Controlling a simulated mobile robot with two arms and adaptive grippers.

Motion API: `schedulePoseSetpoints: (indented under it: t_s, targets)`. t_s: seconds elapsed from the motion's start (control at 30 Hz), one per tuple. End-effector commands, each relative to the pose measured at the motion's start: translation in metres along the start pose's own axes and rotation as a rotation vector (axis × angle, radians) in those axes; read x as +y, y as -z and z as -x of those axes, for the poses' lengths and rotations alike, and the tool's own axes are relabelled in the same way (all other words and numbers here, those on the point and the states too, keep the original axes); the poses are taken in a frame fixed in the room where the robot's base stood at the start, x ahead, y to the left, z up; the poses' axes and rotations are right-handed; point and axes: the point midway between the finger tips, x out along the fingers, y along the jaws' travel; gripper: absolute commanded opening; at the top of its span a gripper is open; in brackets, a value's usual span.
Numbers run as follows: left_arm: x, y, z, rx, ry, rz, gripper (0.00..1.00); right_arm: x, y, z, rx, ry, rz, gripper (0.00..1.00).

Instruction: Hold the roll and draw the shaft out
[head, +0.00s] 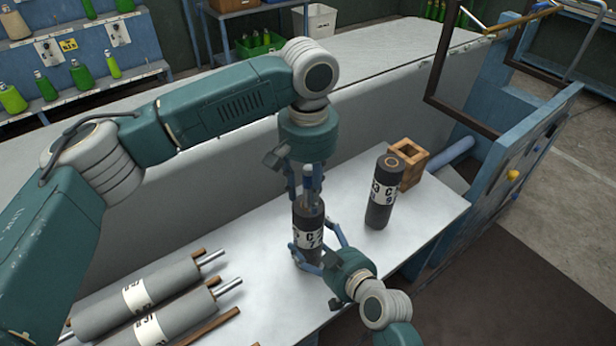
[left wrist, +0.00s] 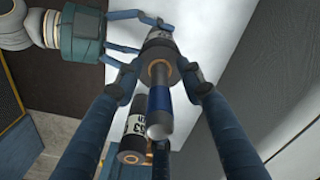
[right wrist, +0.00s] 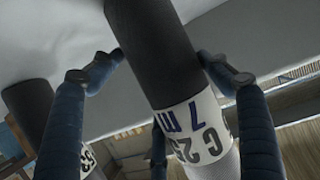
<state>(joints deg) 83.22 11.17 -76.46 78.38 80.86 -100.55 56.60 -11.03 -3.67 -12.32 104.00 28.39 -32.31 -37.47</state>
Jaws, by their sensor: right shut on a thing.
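A dark roll (head: 308,238) with a white label stands upright on the light bench. A thin shaft (head: 308,176) with a blue section rises from its top. In the left wrist view the shaft (left wrist: 160,105) runs up between my left fingers, its bright end towards the camera. My left gripper (head: 307,192) points down over the roll, its fingers open around the shaft with gaps beside it. My right gripper (head: 318,248) is shut on the roll's side from the front. The right wrist view shows the roll (right wrist: 158,55) between its fingers. The shaft's lower part is hidden inside the roll.
A second dark roll (head: 379,195) stands to the right, beside a wooden box (head: 408,165). Grey rolls (head: 150,295) with metal shafts lie at the front left. A blue frame (head: 520,150) stands at the right end. The bench between the standing rolls is clear.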

Motion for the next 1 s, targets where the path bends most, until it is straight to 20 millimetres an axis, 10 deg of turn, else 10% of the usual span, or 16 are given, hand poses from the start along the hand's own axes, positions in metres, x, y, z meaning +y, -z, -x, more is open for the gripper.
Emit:
schedulePoseSetpoints:
  t_s: [0.3,0.5,1.0]
  targets:
    - [0.0,0.0,-0.003,0.0,-0.001,0.0,0.36,0.0,-0.002,0.0,-0.003,0.0,0.0,0.26]
    - [0.0,0.0,-0.002,0.0,-0.001,0.0,0.0,0.0,-0.002,0.0,-0.003,0.0,0.0,0.26]
    - [0.0,0.001,0.008,0.002,-0.001,0.0,0.0,0.0,-0.002,0.0,-0.004,0.0,0.0,0.26]
